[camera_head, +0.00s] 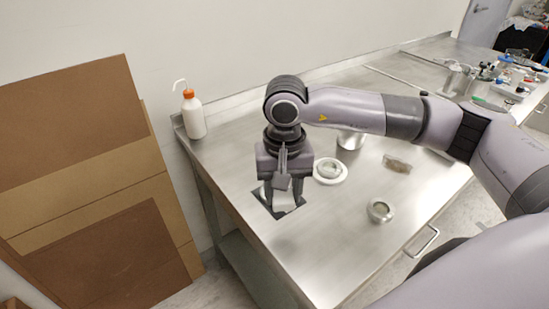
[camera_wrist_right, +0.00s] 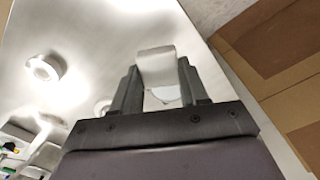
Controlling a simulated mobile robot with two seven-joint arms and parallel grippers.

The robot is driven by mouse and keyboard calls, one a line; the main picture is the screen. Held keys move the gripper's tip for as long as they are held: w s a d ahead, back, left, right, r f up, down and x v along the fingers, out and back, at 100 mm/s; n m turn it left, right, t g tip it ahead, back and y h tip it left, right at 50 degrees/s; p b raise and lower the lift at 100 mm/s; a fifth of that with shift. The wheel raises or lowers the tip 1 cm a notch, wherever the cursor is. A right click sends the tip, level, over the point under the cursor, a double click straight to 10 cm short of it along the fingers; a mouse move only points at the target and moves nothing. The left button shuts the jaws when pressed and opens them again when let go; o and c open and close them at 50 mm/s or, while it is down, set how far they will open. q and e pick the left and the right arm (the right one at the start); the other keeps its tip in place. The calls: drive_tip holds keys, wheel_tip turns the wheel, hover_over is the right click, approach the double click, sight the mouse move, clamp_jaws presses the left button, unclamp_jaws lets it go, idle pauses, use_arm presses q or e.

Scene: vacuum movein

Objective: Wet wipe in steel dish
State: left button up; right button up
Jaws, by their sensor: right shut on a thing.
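My right gripper (camera_head: 283,194) points down over the left part of the steel table and is shut on a white wipe (camera_head: 284,204). The wipe hangs below the fingers, in front of a dark square (camera_head: 290,215) on the table; I cannot tell whether they touch. The wipe also shows between the fingers in the wrist view (camera_wrist_right: 157,68). A small round steel dish (camera_head: 380,211) stands apart, to the right near the table's front edge. It appears to be the ring-shaped thing at the left of the wrist view (camera_wrist_right: 44,68). My left gripper is not in view.
Behind are a steel cup (camera_head: 350,141) and a clear packet (camera_head: 397,164). A white bottle (camera_head: 193,117) stands at the back left corner. Clutter fills the far right. The table around the dish is clear.

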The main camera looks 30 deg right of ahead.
drive_tip(key=m, duration=0.1)
drive_tip(key=w+m, duration=0.1)
drive_tip(key=m, duration=0.1)
drive_tip(key=shift+r+m, duration=0.1)
drive_tip(key=shift+m, duration=0.2)
drive_tip(key=w+d+m+p, duration=0.1)
drive_tip(key=w+m, duration=0.2)
drive_tip(key=m, duration=1.5)
drive_tip(key=w+d+m, duration=0.2)
drive_tip(key=w+m, duration=0.2)
drive_tip(key=m, duration=1.3)
drive_tip(key=shift+s+a+f+b, duration=0.1)
drive_tip(key=shift+f+b, duration=0.95)
drive_tip(key=shift+f, duration=0.3)
drive_tip(key=shift+s+a+f+b, duration=0.1)
drive_tip(key=shift+f+b, duration=0.95)
drive_tip(key=shift+f, duration=0.25)
drive_tip(key=shift+s+f+b, duration=0.1)
drive_tip(key=shift+f+b, duration=0.2)
drive_tip(key=shift+f, duration=0.35)
drive_tip(key=shift+r, duration=0.15)
